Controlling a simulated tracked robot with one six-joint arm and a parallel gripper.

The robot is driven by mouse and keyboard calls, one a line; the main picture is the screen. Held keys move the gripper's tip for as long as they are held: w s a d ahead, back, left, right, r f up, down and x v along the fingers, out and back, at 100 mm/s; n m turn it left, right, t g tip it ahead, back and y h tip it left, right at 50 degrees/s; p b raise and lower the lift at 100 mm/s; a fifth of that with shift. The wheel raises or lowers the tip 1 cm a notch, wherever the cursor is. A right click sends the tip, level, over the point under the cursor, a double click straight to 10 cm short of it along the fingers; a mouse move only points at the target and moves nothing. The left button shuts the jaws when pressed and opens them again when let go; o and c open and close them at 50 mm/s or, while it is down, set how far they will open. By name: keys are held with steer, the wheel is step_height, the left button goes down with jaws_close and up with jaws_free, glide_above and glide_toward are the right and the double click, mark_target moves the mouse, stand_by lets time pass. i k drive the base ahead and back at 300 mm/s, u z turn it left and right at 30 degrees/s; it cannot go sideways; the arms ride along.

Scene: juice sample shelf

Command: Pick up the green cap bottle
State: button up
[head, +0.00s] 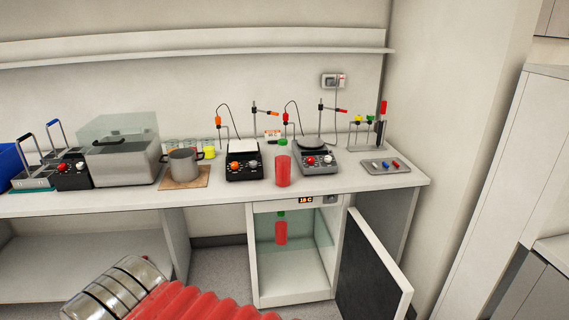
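A bottle with red contents and a green cap (283,165) stands upright on the counter, in front of and between the two hotplate stirrers. A second bottle with red contents and a green cap (281,230) is upright inside the small open fridge (252,262) below the counter. What it rests on is not clear. My arm, with red bellows and a silver ribbed part, shows at the bottom left, well apart from both bottles. The fingers of my gripper are not in view, so its state is hidden.
The fridge door (372,272) stands open to the right. On the counter (225,190) are a metal pot (184,165), a lidded metal bath (122,162), two stirrers (244,166) (319,162) with stands, and a small tray (384,166). The counter's front strip is mostly clear.

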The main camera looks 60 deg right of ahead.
mark_target(283, 156)
steer(key=z, duration=0.35)
steer(key=i, duration=0.7)
steer(key=z, duration=0.85)
steer(key=i, duration=0.5)
steer(key=z, duration=0.65)
steer(key=i, duration=0.85)
steer(key=z, duration=0.1)
